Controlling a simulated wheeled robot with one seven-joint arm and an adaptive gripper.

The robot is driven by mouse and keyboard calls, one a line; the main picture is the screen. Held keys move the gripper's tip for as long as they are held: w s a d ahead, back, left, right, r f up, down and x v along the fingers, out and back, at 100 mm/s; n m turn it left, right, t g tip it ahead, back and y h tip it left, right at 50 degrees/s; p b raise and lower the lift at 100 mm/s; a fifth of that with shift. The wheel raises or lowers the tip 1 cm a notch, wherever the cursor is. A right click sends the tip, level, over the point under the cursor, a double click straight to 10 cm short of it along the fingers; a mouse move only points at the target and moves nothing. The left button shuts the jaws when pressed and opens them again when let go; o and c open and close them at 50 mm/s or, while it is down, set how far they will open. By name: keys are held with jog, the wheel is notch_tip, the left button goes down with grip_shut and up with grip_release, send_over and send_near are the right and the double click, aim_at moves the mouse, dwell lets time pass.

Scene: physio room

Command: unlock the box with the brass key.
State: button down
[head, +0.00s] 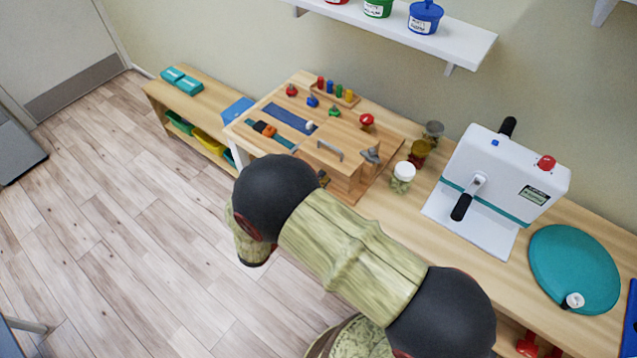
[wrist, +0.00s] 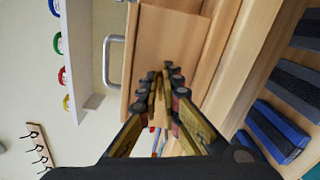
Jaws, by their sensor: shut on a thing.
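The wooden box (head: 338,165) stands on the bench in the head view, with a grey metal handle (head: 330,149) on top. In the wrist view its pale wooden face (wrist: 168,38) lies just beyond my fingertips, and the handle (wrist: 112,62) is at left. My gripper (wrist: 162,76) is shut, its fingertips close to that face. A thin brass-coloured piece between the fingers (wrist: 159,88) looks like the brass key, mostly hidden by them. I cannot tell whether it touches the box, and no keyhole shows. In the head view my arm hides most of the gripper.
Around the box stand a board with coloured knobs (head: 283,118), a grey cone (head: 371,153) and a white-lidded jar (head: 402,178). A white device (head: 505,180) and a teal disc (head: 575,270) are to the right. A shelf (head: 440,42) hangs above. The floor at left is clear.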

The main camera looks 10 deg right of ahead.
jog(key=shift+f+m+b, duration=0.1)
jog(key=shift+m+b, duration=0.3)
jog(key=shift+m, duration=0.3)
jog(key=c, duration=2.1)
grip_release()
jog(key=shift+o, duration=0.2)
jog(key=v, duration=1.2)
